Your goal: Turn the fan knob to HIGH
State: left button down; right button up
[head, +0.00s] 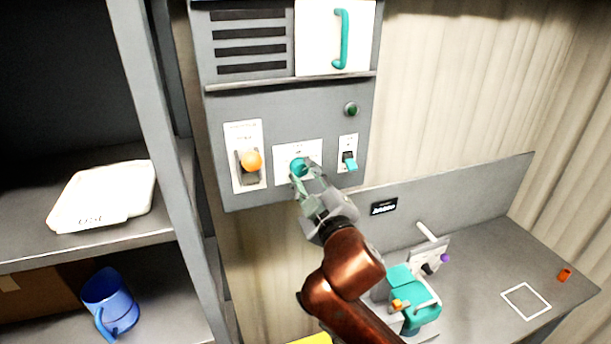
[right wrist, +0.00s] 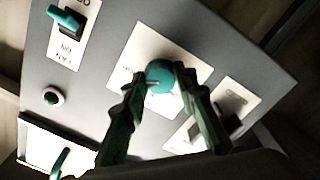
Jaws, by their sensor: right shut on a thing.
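The fan knob (head: 299,167) is round and teal, on a white plate in the middle of the grey control panel (head: 300,110). My right gripper (head: 304,178) reaches up to it from below and covers part of it and its plate. In the right wrist view the knob (right wrist: 160,76) sits between the two fingers of my right gripper (right wrist: 158,78), which are shut on it. A pale pointer mark shows on the knob's face. The dial markings are too small or hidden to read, so I cannot tell its setting. My left gripper is not in view.
An orange-knobbed lever (head: 251,161) is left of the knob; a teal toggle switch (head: 350,162) and green button (head: 351,109) are right. A shelf with a white container (head: 104,195) and blue mug (head: 110,300) stands left. A teal device (head: 410,295) sits on the bench.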

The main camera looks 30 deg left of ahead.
dwell(0.3)
jog(key=o, duration=1.2)
jog(key=shift+a, duration=0.1)
jog(key=shift+c, duration=0.2)
jog(key=v, duration=1.2)
jog(key=shift+f+m, duration=0.1)
jog(key=shift+m, duration=0.2)
